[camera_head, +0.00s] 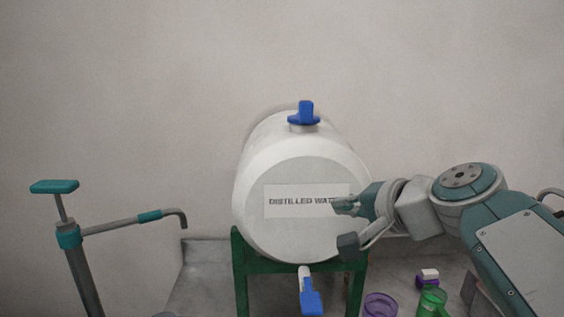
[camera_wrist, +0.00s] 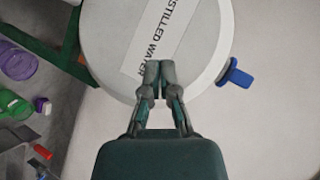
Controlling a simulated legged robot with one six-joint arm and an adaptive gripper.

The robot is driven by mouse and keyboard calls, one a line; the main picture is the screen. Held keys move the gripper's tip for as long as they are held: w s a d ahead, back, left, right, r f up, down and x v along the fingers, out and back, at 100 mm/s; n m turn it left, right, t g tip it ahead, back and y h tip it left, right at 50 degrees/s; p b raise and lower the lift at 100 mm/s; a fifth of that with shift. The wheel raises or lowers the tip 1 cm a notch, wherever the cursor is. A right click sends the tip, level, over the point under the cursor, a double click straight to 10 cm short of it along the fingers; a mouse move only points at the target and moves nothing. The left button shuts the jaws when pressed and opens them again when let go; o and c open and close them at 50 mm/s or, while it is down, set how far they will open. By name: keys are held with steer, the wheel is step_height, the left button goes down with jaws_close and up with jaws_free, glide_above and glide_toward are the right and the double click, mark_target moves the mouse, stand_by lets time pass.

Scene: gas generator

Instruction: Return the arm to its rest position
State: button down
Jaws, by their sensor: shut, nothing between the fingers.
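My arm (camera_head: 515,255) reaches in from the right in the head view. My gripper (camera_head: 340,206) is in front of the right part of a white tank's face, over the end of its label. The fingers are shut and empty, and in the wrist view my gripper (camera_wrist: 158,75) shows its fingertips together. The white tank (camera_head: 290,180) has a "DISTILLED WATER" label (camera_head: 295,200). I cannot tell whether the fingertips touch the tank. In the wrist view the tank (camera_wrist: 195,35) lies beyond the fingertips.
The tank has a blue top valve (camera_head: 304,112) and a blue lower tap (camera_head: 311,297), and rests on a green stand (camera_head: 240,265). A teal-handled pump (camera_head: 68,237) stands at the left. Purple (camera_head: 380,305) and green (camera_head: 432,302) containers are low at the right. A plain wall is behind.

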steer(key=s+d+f+n+g+h, duration=0.2)
steer(key=s+f+n+g+h, duration=0.1)
steer(key=s+f, duration=0.5)
steer(key=s+d+f+n+g+h, duration=0.2)
steer(key=s+f+n, duration=0.3)
steer(key=f, duration=0.8)
steer(key=s+h, duration=0.1)
steer(key=s, duration=0.2)
steer(key=shift+d+f+g+h, duration=0.25)
steer(key=shift+f+g+h, duration=0.05)
steer(key=shift+g+h, duration=0.1)
steer(key=shift+s+d, duration=0.1)
steer(key=shift+d, duration=0.2)
steer(key=shift+a, duration=0.15)
